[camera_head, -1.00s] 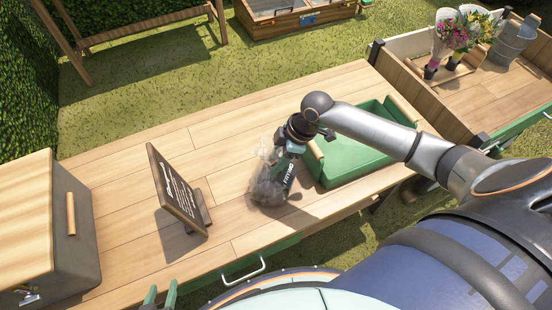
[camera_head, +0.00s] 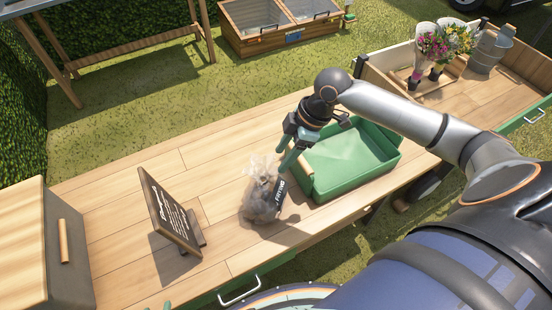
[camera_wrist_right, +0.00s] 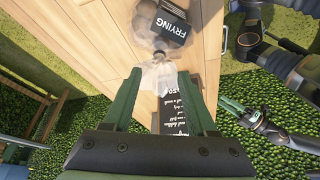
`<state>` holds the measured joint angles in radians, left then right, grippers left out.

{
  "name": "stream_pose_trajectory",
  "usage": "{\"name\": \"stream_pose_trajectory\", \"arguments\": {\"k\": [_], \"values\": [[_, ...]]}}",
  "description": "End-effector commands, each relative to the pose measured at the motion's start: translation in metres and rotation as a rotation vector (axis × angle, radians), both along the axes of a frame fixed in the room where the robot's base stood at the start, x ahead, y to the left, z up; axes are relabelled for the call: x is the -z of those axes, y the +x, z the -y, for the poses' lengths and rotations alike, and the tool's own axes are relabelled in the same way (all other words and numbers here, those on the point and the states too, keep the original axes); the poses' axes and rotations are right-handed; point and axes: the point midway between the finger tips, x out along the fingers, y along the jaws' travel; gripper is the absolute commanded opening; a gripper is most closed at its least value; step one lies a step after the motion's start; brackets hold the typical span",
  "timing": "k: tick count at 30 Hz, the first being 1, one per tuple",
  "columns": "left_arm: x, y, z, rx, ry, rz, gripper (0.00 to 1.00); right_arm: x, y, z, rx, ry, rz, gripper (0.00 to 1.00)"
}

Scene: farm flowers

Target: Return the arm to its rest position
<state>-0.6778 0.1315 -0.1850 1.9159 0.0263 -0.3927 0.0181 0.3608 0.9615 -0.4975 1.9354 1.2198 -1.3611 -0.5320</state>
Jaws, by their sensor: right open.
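My right gripper (camera_head: 294,164) is open and empty, above the table between the bag and the green tray. A clear plastic bag (camera_head: 258,203) of dark brown contents stands on the wooden table (camera_head: 120,235), with a black label reading FRYING. The bag is just left of and below the fingers, apart from them. In the right wrist view the open green fingers (camera_wrist_right: 160,95) have the bag's crumpled clear top (camera_wrist_right: 158,78) beyond and between them.
The green tray (camera_head: 345,165) sits right of the gripper, empty. A black sign (camera_head: 172,215) stands left of the bag. A grey box with a wooden lid (camera_head: 22,240) is far left. Flower bunches (camera_head: 432,48) and a metal bucket (camera_head: 488,50) stand at the upper right.

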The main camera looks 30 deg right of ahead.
Motion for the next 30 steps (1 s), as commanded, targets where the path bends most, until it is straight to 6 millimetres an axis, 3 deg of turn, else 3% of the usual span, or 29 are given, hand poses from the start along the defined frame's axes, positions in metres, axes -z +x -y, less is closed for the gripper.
{"name": "stream_pose_trajectory", "arguments": {"k": [6, 22, 26, 30], "values": [[0.0, 0.0, -0.001, -0.001, 0.001, -0.002, 0.5, -0.01, -0.002, 0.004, 0.0, 0.0, 0.0, 0.58], [0.0, -0.001, -0.001, -0.001, 0.002, -0.004, 0.5, -0.007, -0.004, 0.0, -0.002, 0.001, -0.001, 0.58], [0.001, -0.001, -0.001, -0.001, 0.002, -0.005, 0.5, 0.012, -0.02, -0.023, 0.006, 0.005, -0.009, 0.58], [0.001, -0.001, -0.001, -0.001, 0.002, -0.005, 0.5, 0.039, -0.05, -0.06, 0.085, 0.019, -0.008, 0.58]]}}
